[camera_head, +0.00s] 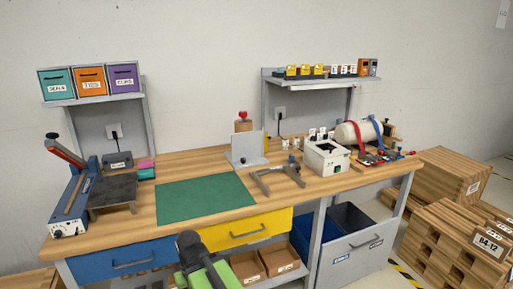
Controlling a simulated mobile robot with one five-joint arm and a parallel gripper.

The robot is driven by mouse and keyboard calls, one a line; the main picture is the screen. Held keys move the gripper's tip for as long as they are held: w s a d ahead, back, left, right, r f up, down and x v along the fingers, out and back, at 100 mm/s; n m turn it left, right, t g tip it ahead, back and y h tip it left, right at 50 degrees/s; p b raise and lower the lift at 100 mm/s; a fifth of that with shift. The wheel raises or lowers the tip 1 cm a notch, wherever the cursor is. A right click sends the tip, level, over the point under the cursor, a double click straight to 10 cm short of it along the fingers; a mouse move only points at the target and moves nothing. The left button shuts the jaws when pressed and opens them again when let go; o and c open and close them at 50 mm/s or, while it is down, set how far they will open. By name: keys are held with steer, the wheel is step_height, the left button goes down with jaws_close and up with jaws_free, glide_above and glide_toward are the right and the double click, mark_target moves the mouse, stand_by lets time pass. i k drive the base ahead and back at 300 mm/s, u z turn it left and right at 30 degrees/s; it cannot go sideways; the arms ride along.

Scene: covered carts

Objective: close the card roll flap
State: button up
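No flap labelled as the card roll flap can be made out. A white box-shaped unit (327,159) stands at the right of the wooden workbench (260,174); its top looks dark and recessed, and I cannot tell whether a flap on it is open. Behind it to the right lies a cream cylinder (351,133) with blue and red straps. My green and black arm shows at the bottom centre, in front of the bench and well apart from both. I cannot make out its gripper fingers.
A green mat (205,198) lies bare at the bench's middle. A grey clamp-like frame (277,178) and upright grey plate (246,148) stand left of the white unit. Blue (120,261) and yellow (245,231) drawers face me. Wooden crates (458,243) stand at right.

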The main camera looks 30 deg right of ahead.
mark_target(265, 135)
steer(key=u, duration=2.25)
steer(key=k, duration=1.15)
steer(key=z, duration=1.05)
steer(key=i, duration=1.75)
